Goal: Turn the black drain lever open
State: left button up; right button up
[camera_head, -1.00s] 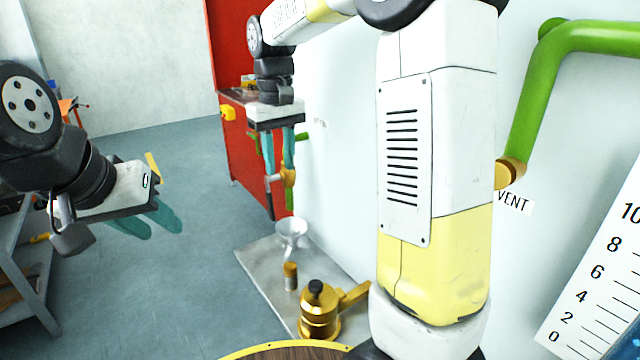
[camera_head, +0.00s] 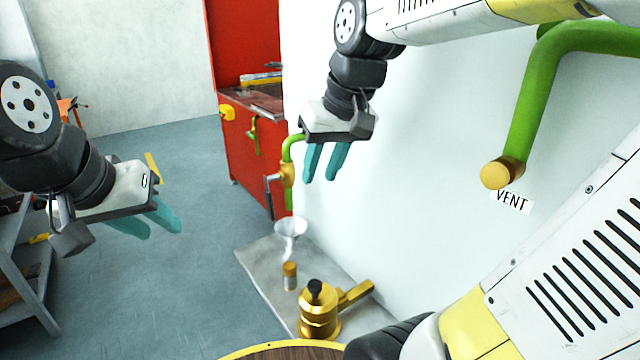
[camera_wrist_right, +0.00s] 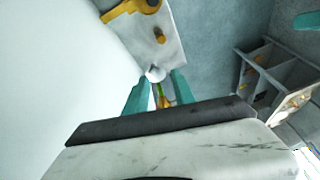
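The drain valve (camera_head: 287,174) is a brass body on a thin green pipe (camera_head: 289,150) coming out of the white wall. A small dark grey lever (camera_head: 272,179) shows on its left side; its exact angle is hard to tell. My right gripper (camera_head: 324,178) is open and empty, up and to the right of the valve, fingers pointing down and apart from it. In the right wrist view, the brass valve (camera_wrist_right: 165,102) shows partly between the open fingers (camera_wrist_right: 158,90), beyond them; the lever cannot be made out there. My left gripper (camera_head: 160,233) is open and empty at the far left.
A funnel (camera_head: 290,228) stands below the pipe outlet on a grey slab (camera_head: 262,262). A small brass-capped cylinder (camera_head: 290,275) and a larger brass fitting (camera_head: 319,312) are nearby. A red cabinet (camera_head: 240,150) stands behind. A thick green vent pipe (camera_head: 530,110) is on the wall.

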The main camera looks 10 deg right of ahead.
aim_at(274, 219)
jog(key=shift+m+t, duration=0.6)
jog(key=shift+t, duration=0.3)
jog(key=shift+s+d+f, duration=0.15)
jog(key=shift+s+f, duration=0.1)
jog(key=shift+s, duration=0.55)
jog(key=shift+s+d+f, duration=0.2)
jog(key=shift+s+f, duration=0.1)
jog(key=shift+s, duration=0.55)
jog(key=shift+s+d+f, duration=0.15)
jog(key=shift+s+f, duration=0.1)
jog(key=shift+s, duration=0.55)
